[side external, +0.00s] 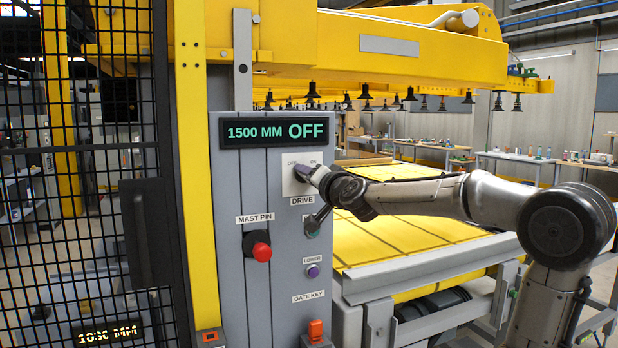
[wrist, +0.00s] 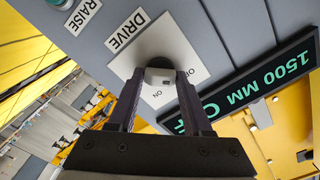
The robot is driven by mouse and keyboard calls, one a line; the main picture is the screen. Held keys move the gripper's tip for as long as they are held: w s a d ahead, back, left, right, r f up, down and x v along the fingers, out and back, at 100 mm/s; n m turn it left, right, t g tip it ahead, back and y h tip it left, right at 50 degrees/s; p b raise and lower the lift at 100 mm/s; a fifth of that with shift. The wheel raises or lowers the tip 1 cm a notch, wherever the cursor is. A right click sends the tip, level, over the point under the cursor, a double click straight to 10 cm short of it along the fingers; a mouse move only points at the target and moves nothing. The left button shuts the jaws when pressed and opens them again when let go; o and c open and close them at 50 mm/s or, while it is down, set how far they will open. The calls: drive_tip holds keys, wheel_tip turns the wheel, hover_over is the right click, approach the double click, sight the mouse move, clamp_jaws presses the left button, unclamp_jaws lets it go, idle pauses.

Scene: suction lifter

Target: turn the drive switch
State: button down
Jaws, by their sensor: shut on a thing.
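The drive switch is a dark round knob with a grey grip (wrist: 159,74) on a white plate (side external: 290,180) marked OFF and ON, above the DRIVE label. My gripper (side external: 304,172) reaches in from the right and is shut on the switch. In the wrist view my gripper's two fingers (wrist: 160,82) stand on either side of the grip. The fingers cover much of the knob in the side view, and its exact angle is hard to tell. The display (side external: 274,132) above reads 1500 MM OFF.
Below are a red MAST PIN knob (side external: 258,248), a purple LOWER button (side external: 313,271) and an orange gate key (side external: 316,330). The RAISE button (wrist: 60,3) lies close to my gripper. A mesh gate (side external: 80,180) stands left; yellow sheets (side external: 400,250) lie behind my arm.

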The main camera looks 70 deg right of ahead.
drive_tip(key=shift+c, duration=1.8)
unclamp_jaws()
drive_tip(key=shift+a, duration=0.1)
drive_tip(key=v, duration=1.3)
drive_tip(key=shift+s+a, duration=0.2)
drive_tip(key=shift+s, duration=0.1)
